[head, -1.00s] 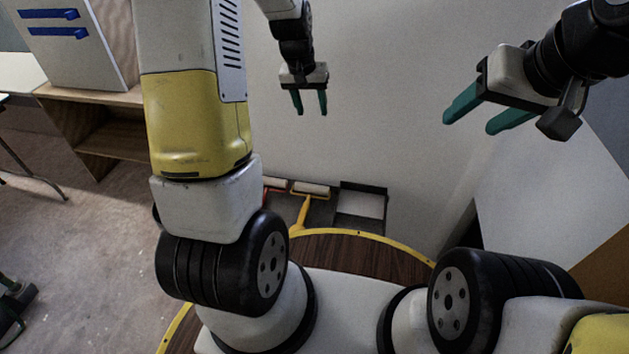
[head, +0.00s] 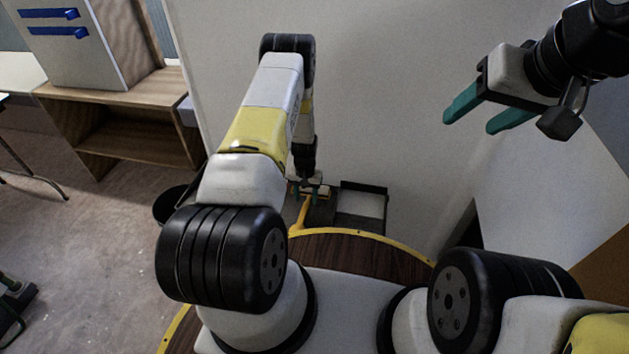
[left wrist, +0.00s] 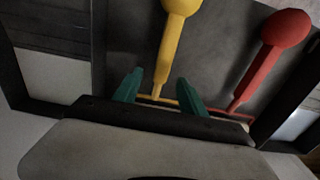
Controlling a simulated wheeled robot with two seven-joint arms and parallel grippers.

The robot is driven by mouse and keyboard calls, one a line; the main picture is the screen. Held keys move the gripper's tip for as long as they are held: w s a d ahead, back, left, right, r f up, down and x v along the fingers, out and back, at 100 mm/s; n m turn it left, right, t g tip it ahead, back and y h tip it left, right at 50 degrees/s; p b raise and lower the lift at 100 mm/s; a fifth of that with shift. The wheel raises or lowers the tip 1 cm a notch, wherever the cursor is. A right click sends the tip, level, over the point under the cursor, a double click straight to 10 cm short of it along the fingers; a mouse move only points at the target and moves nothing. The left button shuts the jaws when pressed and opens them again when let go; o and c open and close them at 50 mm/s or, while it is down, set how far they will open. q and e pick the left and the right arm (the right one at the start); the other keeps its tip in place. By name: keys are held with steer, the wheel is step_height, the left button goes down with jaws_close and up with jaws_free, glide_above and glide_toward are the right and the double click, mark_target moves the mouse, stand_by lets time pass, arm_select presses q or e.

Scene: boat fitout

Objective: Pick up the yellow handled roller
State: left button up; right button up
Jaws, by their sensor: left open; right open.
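The yellow handled roller (head: 302,214) lies in front of the pale wall, beyond the round wooden base. In the left wrist view its yellow handle (left wrist: 175,20) runs down to a thin frame between my fingertips. My left gripper (head: 310,194) is open over the roller's frame, with one green finger on each side of its stem (left wrist: 158,92). I cannot tell whether the fingers touch it. The roller's sleeve is mostly hidden by my gripper. My right gripper (head: 490,115) is open and empty, high at the right.
A red handled roller (left wrist: 262,60) lies right beside the yellow one. A black tray with a pale inside (head: 361,205) stands to its right. A dark bucket (head: 172,204) and a wooden shelf (head: 130,135) are at the left.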

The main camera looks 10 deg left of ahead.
mark_target(305, 205)
arm_select(q)
steer(key=f, duration=0.5)
steer(key=shift+a+f, duration=0.2)
steer(key=shift+f, duration=0.1)
jaws_close()
